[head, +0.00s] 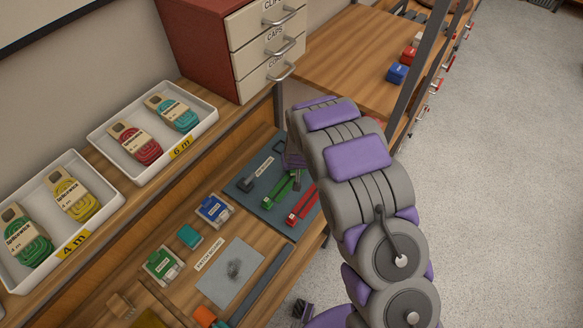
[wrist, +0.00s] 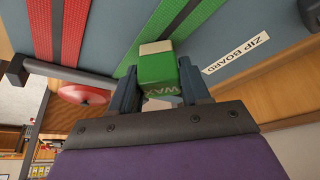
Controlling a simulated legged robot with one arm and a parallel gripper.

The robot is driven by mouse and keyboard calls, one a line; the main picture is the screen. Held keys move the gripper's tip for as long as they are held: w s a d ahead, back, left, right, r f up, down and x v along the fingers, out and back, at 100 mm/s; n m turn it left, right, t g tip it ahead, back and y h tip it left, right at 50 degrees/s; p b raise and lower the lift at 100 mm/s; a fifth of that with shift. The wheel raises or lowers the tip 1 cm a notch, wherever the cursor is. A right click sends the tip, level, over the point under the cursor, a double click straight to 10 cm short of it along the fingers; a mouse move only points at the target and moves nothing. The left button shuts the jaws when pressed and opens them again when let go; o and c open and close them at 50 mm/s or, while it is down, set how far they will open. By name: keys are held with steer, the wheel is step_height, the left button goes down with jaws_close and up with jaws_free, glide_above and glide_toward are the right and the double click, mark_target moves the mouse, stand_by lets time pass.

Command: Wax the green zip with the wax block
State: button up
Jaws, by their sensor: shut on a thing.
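In the wrist view, my gripper (wrist: 157,78) is shut on the wax block (wrist: 158,65), a green block marked WAX with a cream end. The cream end points at the green zip (wrist: 203,14), over or beside its tape; I cannot tell whether they touch. The zip board (wrist: 232,38) is blue-grey and labelled. The red zip (wrist: 75,30) lies to the left, apart from the block. In the head view, the green zip (head: 277,192) and red zip (head: 301,206) lie on the board (head: 248,192); my arm partly hides it and the gripper.
Left of the board on the bench are a blue box (head: 214,210), a teal block (head: 189,236), a green box (head: 163,265) and a grey mat (head: 215,284) with a dark smudge. White trays (head: 203,127) of cord stand behind. A dark post (head: 407,85) rises at right.

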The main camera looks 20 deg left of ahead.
steer(key=shift+w+d+f+p, duration=0.15)
steer(key=shift+w+d, duration=0.25)
steer(key=shift+w, duration=1)
steer(key=shift+w+d+p, duration=0.1)
steer(key=shift+w+d, duration=0.35)
steer(key=shift+w, duration=0.95)
steer(key=shift+w+d+f+p, duration=0.15)
steer(key=shift+w+d, duration=0.25)
steer(key=shift+w, duration=1)
